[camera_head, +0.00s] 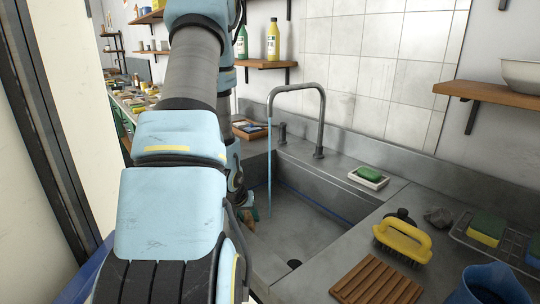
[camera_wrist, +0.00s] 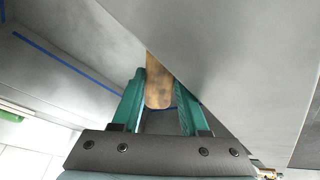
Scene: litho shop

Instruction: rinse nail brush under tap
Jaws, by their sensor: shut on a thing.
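My gripper (camera_wrist: 160,105), with teal fingers, is shut on a wooden, rounded piece, seemingly the nail brush (camera_wrist: 158,82). Its bristles do not show, and a grey surface cuts across part of it in the wrist view. In the head view my gripper (camera_head: 250,214) is low inside the left part of the grey sink (camera_head: 305,225), mostly hidden by my arm. The tap (camera_head: 321,115) arches over the sink, and a thin blue water stream (camera_head: 269,165) falls from its spout. The gripper is just left of the stream in the picture; I cannot tell whether water touches the brush.
A wooden tray (camera_head: 248,130) sits behind the sink. The sink's middle is clear.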

